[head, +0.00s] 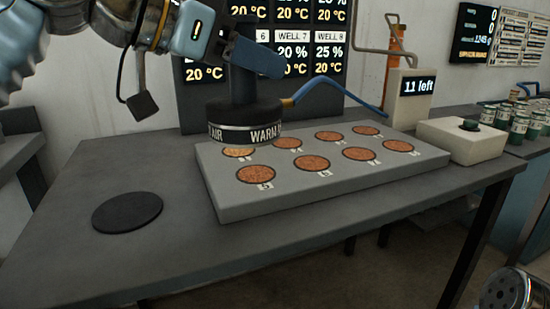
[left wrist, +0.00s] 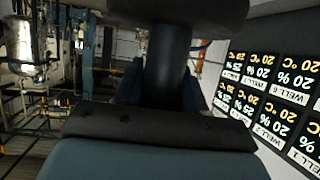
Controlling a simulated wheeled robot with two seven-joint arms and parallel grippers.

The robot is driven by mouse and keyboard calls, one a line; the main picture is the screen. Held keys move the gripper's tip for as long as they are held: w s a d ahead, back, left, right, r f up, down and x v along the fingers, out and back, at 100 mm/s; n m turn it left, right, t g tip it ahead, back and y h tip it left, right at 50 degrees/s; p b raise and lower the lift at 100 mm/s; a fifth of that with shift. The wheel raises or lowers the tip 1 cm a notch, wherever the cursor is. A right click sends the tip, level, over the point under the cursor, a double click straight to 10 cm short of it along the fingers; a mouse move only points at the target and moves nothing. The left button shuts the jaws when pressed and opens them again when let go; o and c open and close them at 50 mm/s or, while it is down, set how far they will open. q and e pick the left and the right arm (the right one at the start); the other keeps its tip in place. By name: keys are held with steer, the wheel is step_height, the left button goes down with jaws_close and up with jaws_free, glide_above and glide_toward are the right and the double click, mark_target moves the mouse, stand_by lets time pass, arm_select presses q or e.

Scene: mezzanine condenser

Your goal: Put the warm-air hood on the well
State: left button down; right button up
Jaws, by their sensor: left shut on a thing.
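The warm-air hood (head: 243,114) is a dark round cap with a "WARM AIR" band and an upright handle. My left gripper (head: 248,62) is shut on the handle. The left wrist view shows the dark handle (left wrist: 168,70) upright between the fingers. The hood appears upright over the back left corner of the grey well block (head: 225,193). It partly covers the back left well (head: 238,153); whether it touches the block I cannot tell. Several round wells with orange-brown contents lie in two rows, including front ones marked 5 (head: 255,174) and 6 (head: 312,163). My right gripper is not seen.
A blue hose (head: 335,92) runs from the hood to a post reading "11 left" (head: 410,97). A dark round pad (head: 127,212) lies bare on the table (head: 165,265) at left. A pale box (head: 462,140) stands right of the block. Well display screens (head: 300,50) stand behind.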

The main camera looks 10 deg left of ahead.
arm_select(q)
steer(key=w+f, duration=0.4)
steer(key=w+a+f+b, duration=0.1)
steer(key=w+f, duration=0.3)
steer(key=w+a+f, duration=0.1)
steer(key=w+f, duration=0.3)
steer(key=w, duration=0.1)
steer(key=shift+a+f+b, duration=0.25)
steer(key=shift+f+b, duration=0.1)
steer(key=shift+f, duration=0.15)
steer(key=c, duration=0.6)
jaws_free()
steer(key=shift+c, duration=0.2)
steer(key=shift+r, duration=0.2)
steer(key=shift+s+a+r, duration=0.1)
steer(key=shift+s+a, duration=0.1)
steer(key=shift+a, duration=0.1)
steer(key=v, duration=1.1)
